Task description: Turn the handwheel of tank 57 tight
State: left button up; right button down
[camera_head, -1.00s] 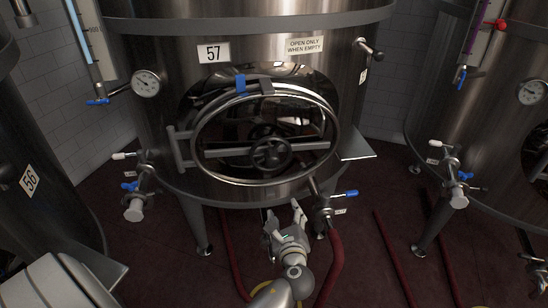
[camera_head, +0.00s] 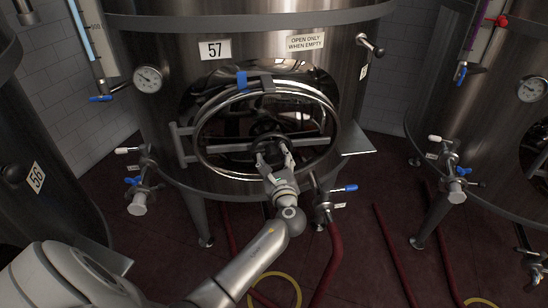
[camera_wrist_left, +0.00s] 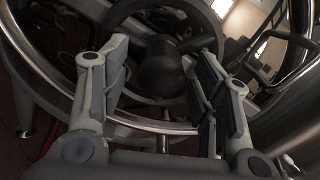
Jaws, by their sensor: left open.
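Tank 57, marked by its number plate (camera_head: 215,49), stands in the middle of the head view. Its oval manway door has a bright rim (camera_head: 200,155) and a crossbar (camera_head: 225,148). The dark handwheel sits at the middle of the crossbar, partly hidden behind my gripper in the head view; its hub (camera_wrist_left: 160,68) and rim show in the left wrist view. My left gripper (camera_head: 273,155) is open in front of the handwheel. In the left wrist view its two fingers (camera_wrist_left: 162,85) stand apart on either side of the hub. I cannot tell whether they touch the wheel.
A valve with a blue handle (camera_head: 345,188) and a red hose (camera_head: 328,265) are just right of my left arm. Another valve (camera_head: 138,195) is at the tank's lower left. A small shelf (camera_head: 357,142) juts out at the right. Tanks stand on both sides.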

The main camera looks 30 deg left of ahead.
pick_arm(q)
jog(key=shift+w+a, duration=0.1)
jog(key=shift+w, duration=0.05)
grip_shut()
dwell(0.4)
